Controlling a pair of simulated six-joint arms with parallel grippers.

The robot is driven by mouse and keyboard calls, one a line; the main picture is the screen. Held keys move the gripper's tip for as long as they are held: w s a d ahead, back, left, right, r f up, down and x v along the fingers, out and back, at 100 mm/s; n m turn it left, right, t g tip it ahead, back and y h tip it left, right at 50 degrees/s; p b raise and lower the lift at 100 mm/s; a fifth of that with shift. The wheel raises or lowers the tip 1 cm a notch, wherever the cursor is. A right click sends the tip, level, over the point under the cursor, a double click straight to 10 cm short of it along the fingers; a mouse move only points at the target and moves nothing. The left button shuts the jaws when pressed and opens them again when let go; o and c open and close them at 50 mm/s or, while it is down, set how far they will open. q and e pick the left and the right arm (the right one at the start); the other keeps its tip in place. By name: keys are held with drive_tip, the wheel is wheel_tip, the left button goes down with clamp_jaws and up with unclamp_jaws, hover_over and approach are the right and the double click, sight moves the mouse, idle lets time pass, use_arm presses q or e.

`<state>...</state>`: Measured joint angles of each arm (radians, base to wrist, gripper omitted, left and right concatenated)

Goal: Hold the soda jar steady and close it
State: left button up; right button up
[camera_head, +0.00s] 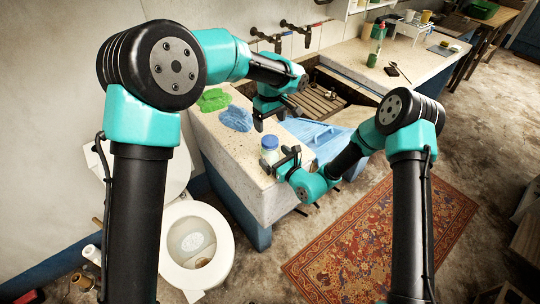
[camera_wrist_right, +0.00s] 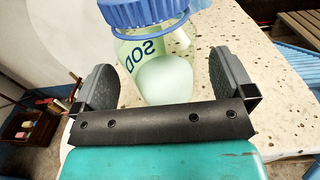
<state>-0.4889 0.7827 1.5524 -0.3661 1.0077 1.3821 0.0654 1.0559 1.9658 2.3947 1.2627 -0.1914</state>
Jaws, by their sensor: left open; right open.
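The soda jar (camera_head: 269,156) stands upright near the front edge of the stone counter. In the right wrist view the jar (camera_wrist_right: 160,75) is clear with pale contents and lettering reading "SOD". A blue lid (camera_wrist_right: 150,12) shows at its top, cut by the frame edge; I cannot tell how tightly it sits. My right gripper (camera_head: 281,162) is open at the jar, its fingers (camera_wrist_right: 160,78) on either side with visible gaps. My left gripper (camera_head: 270,118) is open and empty, above the counter and behind the jar, apart from it.
A green cloth (camera_head: 213,100) and a blue cloth (camera_head: 236,118) lie on the counter left of my left gripper. The trough basin (camera_head: 318,100) is behind. A toilet (camera_head: 222,240) stands at front left.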

sight(269, 140)
drive_tip(key=shift+x, duration=1.4)
drive_tip(key=c, duration=1.7)
use_arm(q)
drive_tip(key=n, duration=1.3)
drive_tip(key=shift+a+n, duration=0.1)
drive_tip(key=shift+n, duration=0.2)
drive_tip(key=shift+f, duration=3.95)
